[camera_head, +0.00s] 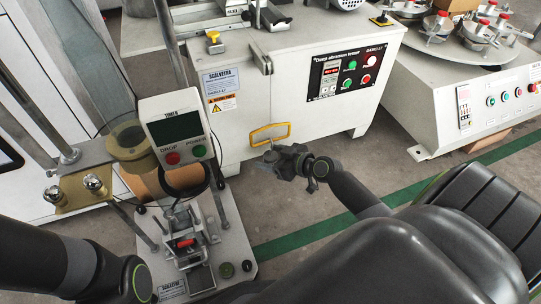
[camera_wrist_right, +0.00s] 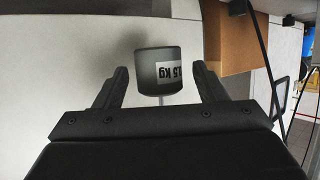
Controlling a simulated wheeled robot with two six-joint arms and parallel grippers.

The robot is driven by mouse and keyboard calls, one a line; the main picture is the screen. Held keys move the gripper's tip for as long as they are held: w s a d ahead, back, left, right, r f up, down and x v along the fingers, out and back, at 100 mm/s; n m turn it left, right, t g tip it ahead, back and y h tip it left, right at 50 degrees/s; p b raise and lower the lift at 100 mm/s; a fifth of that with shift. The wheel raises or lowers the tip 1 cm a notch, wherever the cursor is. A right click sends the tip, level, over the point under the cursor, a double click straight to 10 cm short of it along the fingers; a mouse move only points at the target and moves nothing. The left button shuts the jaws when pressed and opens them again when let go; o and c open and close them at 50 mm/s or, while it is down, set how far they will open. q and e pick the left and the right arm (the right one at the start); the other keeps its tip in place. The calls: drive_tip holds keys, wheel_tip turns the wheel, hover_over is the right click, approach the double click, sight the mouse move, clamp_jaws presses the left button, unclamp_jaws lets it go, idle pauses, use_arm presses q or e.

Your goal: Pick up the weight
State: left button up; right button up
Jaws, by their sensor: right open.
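The weight (camera_wrist_right: 152,74) is a dark grey cylinder with a white label whose upside-down print ends in "kg". A thin pale rod shows at its lower side in the right wrist view. My right gripper (camera_wrist_right: 161,78) is open, with one finger on each side of the weight and a visible gap on both sides. In the head view my right gripper (camera_head: 272,160) is just below a yellow handle (camera_head: 270,134) at the front of the white abrasion tester. I cannot make out the weight clearly there. My left arm enters at lower left, but its gripper is out of view.
The white abrasion tester (camera_head: 240,140) stands close beyond my right gripper. A drop tester with a control box (camera_head: 175,132) and posts stands at left. Another machine with a round plate (camera_head: 468,40) is at back right. Clear floor with a green stripe (camera_head: 300,237) lies below.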

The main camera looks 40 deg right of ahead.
drive_tip(key=shift+x, duration=1.1)
clamp_jaws()
